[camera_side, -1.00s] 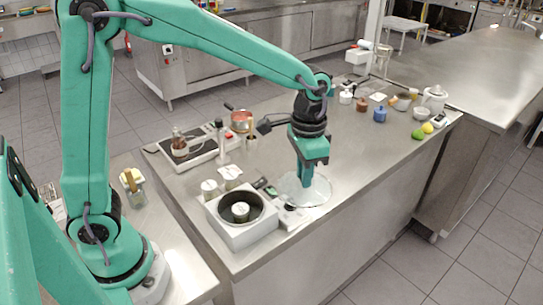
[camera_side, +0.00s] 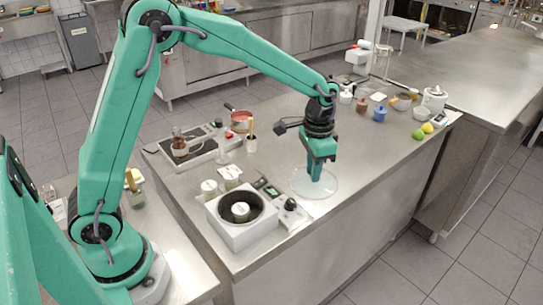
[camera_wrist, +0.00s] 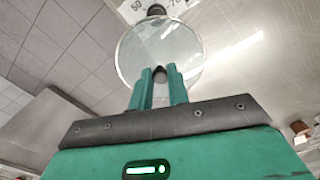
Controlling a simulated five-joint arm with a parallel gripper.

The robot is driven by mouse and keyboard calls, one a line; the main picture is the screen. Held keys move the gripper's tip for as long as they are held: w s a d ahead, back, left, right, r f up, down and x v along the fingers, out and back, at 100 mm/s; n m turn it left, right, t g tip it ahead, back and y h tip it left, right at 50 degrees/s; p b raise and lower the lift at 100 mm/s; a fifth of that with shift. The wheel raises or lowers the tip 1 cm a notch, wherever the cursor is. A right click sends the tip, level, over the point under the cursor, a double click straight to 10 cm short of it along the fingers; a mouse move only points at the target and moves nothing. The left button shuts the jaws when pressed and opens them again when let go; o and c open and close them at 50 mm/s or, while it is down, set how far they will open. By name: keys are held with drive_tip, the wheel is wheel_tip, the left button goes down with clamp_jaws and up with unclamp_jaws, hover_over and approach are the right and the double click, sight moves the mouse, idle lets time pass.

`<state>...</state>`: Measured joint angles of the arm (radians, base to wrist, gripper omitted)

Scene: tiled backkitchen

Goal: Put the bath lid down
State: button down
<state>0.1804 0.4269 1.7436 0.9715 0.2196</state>
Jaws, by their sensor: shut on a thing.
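The bath lid (camera_side: 325,190) is a clear, round glass disc over the steel counter, right of the bath. It looks about level; I cannot tell whether it touches the counter. My gripper (camera_side: 315,179) points down at its middle and is shut on its knob. In the wrist view, the lid (camera_wrist: 137,45) lies beyond the fingertips of my gripper (camera_wrist: 160,78), with the small dark knob (camera_wrist: 161,71) between them. The bath (camera_side: 229,237) is a white box with an open, dark round well holding a small pot.
A control box with a black knob (camera_side: 291,204) stands between bath and lid. Two small jars (camera_side: 210,187) stand behind the bath. A hotplate (camera_side: 187,152) is at the back left. Bottles, a green fruit (camera_side: 418,134) and a white teapot (camera_side: 434,98) stand farther right. The counter right of the lid is clear.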

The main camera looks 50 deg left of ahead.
drive_tip(key=w+a+f, duration=0.1)
drive_tip(key=a, duration=0.1)
drive_tip(key=w+a+f, duration=0.2)
drive_tip(key=a, duration=0.1)
drive_tip(key=w+a+f, duration=0.1)
drive_tip(key=a+f, duration=0.1)
drive_tip(key=shift+w+a+f, duration=0.15)
drive_tip(key=shift+w+a, duration=0.05)
drive_tip(key=shift+w, duration=0.1)
drive_tip(key=shift+f, duration=2)
drive_tip(key=shift+f, duration=0.15)
drive_tip(key=c, duration=1.3)
unclamp_jaws()
drive_tip(key=shift+c, duration=0.2)
wheel_tip(320, 180, up, 12)
drive_tip(key=shift+r, duration=0.2)
